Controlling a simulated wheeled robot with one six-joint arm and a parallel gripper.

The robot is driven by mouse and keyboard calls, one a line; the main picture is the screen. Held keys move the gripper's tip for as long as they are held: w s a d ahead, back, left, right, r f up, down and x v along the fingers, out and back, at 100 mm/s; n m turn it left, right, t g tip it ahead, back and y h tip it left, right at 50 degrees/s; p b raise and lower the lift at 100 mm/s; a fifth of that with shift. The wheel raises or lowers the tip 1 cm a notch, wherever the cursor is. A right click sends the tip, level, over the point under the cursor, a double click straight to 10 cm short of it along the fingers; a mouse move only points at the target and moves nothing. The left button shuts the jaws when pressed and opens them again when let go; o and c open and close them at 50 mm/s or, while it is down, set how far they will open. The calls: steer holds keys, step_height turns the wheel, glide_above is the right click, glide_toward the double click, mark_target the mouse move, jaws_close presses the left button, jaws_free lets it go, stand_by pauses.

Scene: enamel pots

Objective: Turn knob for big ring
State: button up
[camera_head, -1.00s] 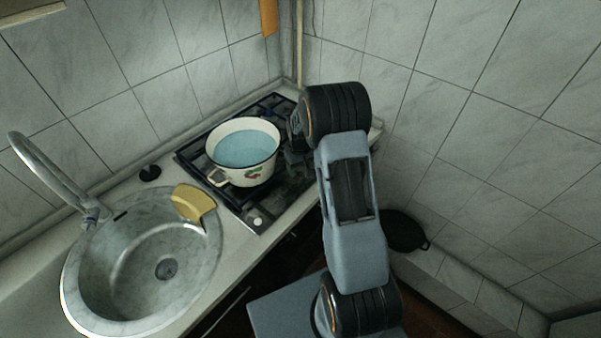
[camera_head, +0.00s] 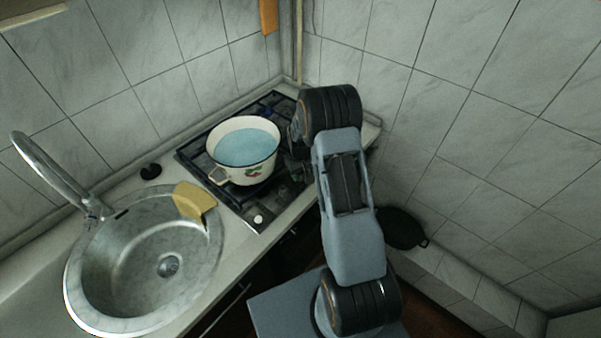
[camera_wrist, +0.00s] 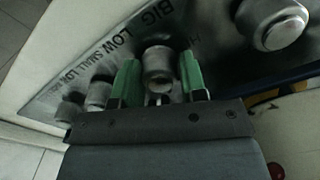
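In the wrist view, a round metal knob (camera_wrist: 157,66) stands on the stove's metal panel between the two green fingertips of my gripper (camera_wrist: 160,76). The fingers are apart, one on each side of the knob, with what looks like a narrow gap at the right finger. Firm contact cannot be made out. Lettering with "BIG", "LOW" and "SMALL" is printed on the panel (camera_wrist: 112,45) near the knobs. In the head view, the stove (camera_head: 262,212) stands in the corner, and my arm hides the knob and the gripper's fingers.
Two smaller knobs (camera_wrist: 98,95) (camera_wrist: 70,107) stand left of my gripper, and a larger round metal part (camera_wrist: 272,24) is at upper right. A white enamel pot (camera_head: 243,150) with bluish contents is on the stove.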

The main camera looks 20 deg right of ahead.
steer(key=c, duration=0.4)
steer(key=shift+c, duration=0.2)
steer(key=n+b, duration=0.3)
steer(key=shift+f, duration=0.2)
steer(key=n+b, duration=0.3)
steer(key=n, duration=0.1)
steer(key=shift+n, duration=0.3)
steer(key=n+b, duration=0.2)
steer(key=n, duration=0.3)
steer(key=shift+r, duration=0.15)
steer(key=shift+r+n+b, duration=0.1)
steer(key=shift+n+b, duration=0.85)
steer(key=shift+n, duration=1.55)
